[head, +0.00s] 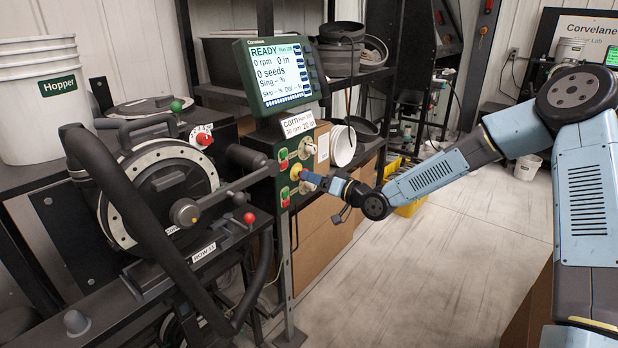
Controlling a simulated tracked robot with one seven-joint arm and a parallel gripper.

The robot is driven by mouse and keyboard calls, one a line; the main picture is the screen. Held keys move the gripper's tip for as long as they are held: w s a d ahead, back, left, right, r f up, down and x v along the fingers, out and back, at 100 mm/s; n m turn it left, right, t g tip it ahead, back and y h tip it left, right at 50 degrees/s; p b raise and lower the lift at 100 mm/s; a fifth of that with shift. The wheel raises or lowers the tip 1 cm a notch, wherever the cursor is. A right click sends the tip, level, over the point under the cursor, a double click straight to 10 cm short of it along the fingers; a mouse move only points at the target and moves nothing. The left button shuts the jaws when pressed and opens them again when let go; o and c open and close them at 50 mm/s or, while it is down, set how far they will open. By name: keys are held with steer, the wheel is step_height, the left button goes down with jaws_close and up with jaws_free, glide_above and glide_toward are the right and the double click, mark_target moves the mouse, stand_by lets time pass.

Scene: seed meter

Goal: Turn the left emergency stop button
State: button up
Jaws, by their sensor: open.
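The control box (268,178) under the green-framed display carries several small red, yellow and green controls on its right-facing side. A yellow-and-red control (296,171) sits in the middle of that face, with small red-and-green controls above and below it. My gripper (307,181) is open, at the face just right of the yellow-and-red control. It partly covers the lower right of the face, and I cannot tell whether the fingers touch anything. A separate red knob (204,139) stands further left on the dark meter housing. I cannot read which one is the left emergency stop.
The display (280,73) stands directly above the control box. A round seed meter (160,190) with a crank arm and a thick black hose fills the left. A white Hopper bucket (40,105) stands behind it.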

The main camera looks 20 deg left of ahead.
steer(key=v, duration=1)
steer(key=shift+d, duration=0.25)
steer(key=shift+s+f, duration=0.1)
